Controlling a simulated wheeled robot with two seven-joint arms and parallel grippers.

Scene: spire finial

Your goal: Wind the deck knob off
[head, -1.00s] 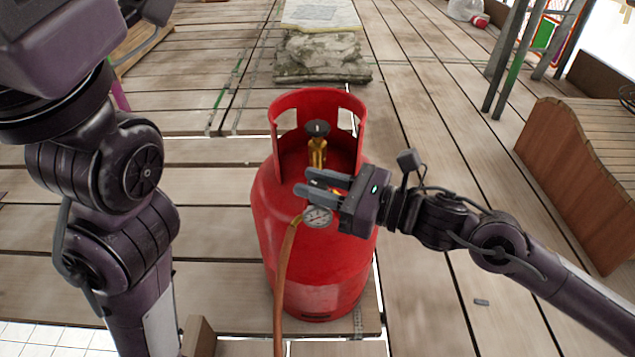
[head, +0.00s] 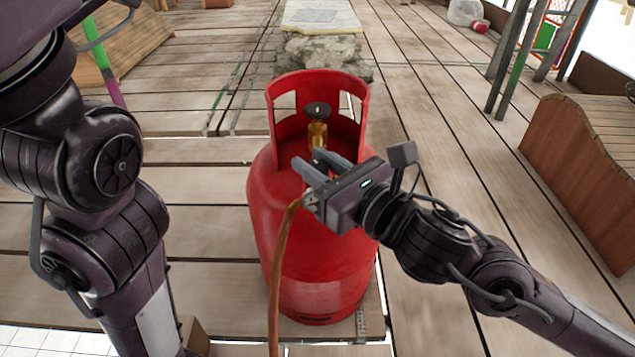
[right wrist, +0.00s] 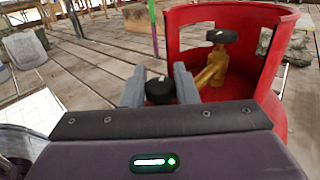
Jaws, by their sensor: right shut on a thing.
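A red gas cylinder (head: 305,225) stands upright on the plank deck, with a collar around its top. A brass valve (head: 318,135) with a black handwheel (head: 318,109) stands inside the collar. My right gripper (head: 312,162) is over the front of the cylinder's top, nearer than the valve. In the right wrist view a small black knob (right wrist: 159,91) sits between its two grey fingers, which are shut on it. The handwheel (right wrist: 222,36) and brass valve (right wrist: 210,72) are apart from the fingers there. My left arm fills the left side; its gripper is not in view.
An orange-brown hose (head: 282,265) runs down the cylinder's front from near my right gripper. A stone block (head: 320,55) lies behind the cylinder. A wooden bench (head: 580,170) stands at the right. The planks between bench and cylinder look clear.

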